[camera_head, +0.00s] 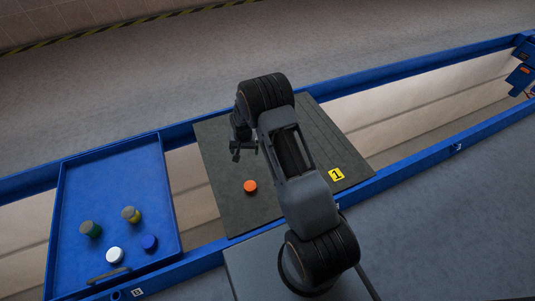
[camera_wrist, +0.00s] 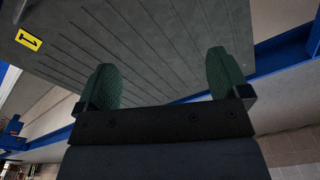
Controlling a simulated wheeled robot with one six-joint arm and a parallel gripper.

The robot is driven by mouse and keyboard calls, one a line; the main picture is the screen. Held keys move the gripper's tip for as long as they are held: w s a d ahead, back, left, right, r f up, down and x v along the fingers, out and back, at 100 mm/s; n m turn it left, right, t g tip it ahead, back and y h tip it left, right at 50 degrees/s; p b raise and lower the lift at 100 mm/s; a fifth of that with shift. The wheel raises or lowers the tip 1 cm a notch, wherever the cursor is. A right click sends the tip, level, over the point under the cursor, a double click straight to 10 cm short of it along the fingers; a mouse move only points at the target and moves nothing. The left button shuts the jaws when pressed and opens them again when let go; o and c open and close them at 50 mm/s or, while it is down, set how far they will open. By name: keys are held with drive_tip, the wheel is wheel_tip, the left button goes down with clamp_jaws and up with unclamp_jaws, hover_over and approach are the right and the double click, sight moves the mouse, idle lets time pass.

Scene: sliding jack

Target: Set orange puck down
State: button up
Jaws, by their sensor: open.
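The orange puck (camera_head: 250,187) rests on the dark grey plate (camera_head: 226,205) marked 1, left of my arm in the head view. My gripper (camera_head: 240,152) is above the plate, farther back than the puck and apart from it. In the wrist view my gripper (camera_wrist: 165,85) has its two green fingers spread wide with nothing between them. The wrist view shows the grooved part of the plate (camera_wrist: 130,45) and its yellow label, but no puck.
Blue rails (camera_head: 400,72) run along both sides, with open gaps beside the plate.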

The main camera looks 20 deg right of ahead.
drive_tip(key=s+r+n+t, duration=0.1)
drive_tip(key=s+r, duration=0.4)
drive_tip(key=r, duration=0.6)
drive_tip(key=s+r+n, duration=0.1)
drive_tip(key=s+r, duration=0.4)
drive_tip(key=r, duration=0.6)
drive_tip(key=s+r+n, duration=0.1)
drive_tip(key=s+r, duration=0.2)
drive_tip(key=s, duration=0.4)
drive_tip(key=s+r+n+t, duration=0.1)
drive_tip(key=s+r, duration=0.2)
drive_tip(key=s, duration=0.5)
drive_tip(key=shift+s+d+r+n, duration=0.15)
drive_tip(key=shift+s+r+n, duration=0.05)
drive_tip(key=shift+r+n, duration=0.2)
drive_tip(key=shift+r, duration=0.1)
